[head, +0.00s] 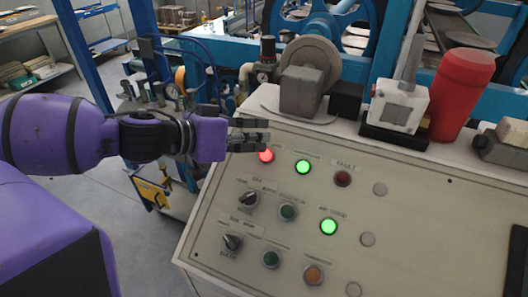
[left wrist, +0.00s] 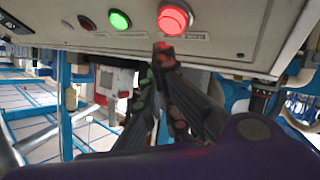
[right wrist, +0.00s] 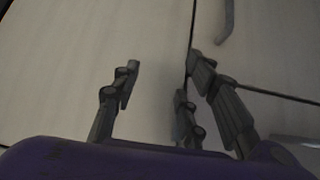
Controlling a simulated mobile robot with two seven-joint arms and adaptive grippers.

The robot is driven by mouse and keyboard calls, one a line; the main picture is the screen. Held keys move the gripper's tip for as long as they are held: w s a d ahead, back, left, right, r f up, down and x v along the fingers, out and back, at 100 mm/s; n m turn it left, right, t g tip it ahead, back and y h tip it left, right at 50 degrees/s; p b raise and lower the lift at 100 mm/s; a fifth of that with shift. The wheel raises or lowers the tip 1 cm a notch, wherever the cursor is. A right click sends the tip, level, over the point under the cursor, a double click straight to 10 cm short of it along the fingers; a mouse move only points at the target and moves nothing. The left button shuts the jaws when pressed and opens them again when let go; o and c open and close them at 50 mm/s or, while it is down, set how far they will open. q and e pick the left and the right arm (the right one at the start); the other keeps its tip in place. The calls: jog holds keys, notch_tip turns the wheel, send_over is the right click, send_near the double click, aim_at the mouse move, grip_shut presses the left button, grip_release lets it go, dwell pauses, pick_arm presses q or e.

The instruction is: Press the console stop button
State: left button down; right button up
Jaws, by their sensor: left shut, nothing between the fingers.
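The console (head: 215,200) has a sloping cream panel with several buttons and knobs. A lit red button (head: 267,156) sits at the panel's upper left; I cannot read a stop label on it. It also shows glowing in the left wrist view (left wrist: 174,19). My left gripper (head: 264,135) is shut and empty, with its fingertips just above that button in the head view. In the left wrist view its tips (left wrist: 163,48) appear just below the button; contact cannot be told. My right gripper (right wrist: 160,75) is open and empty before a pale surface.
Lit green buttons (head: 303,167) and a dark red unlit button (head: 342,179) are close by. Selector knobs (head: 247,199) sit lower left. A grey motor-like unit (head: 302,91), a white box (head: 399,106) and a red cylinder (head: 461,95) stand along the console's back edge.

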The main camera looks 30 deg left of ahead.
pick_arm(q)
jog(key=s+r+p, duration=0.2)
jog(key=r, duration=0.1)
jog(key=shift+r, duration=0.25)
pick_arm(e)
jog(key=shift+t, duration=0.4)
jog(key=w+r, duration=0.1)
jog(key=r, duration=0.1)
jog(key=w+r, duration=0.1)
jog(key=shift+w+d+r, duration=0.1)
jog(key=shift+r, duration=0.3)
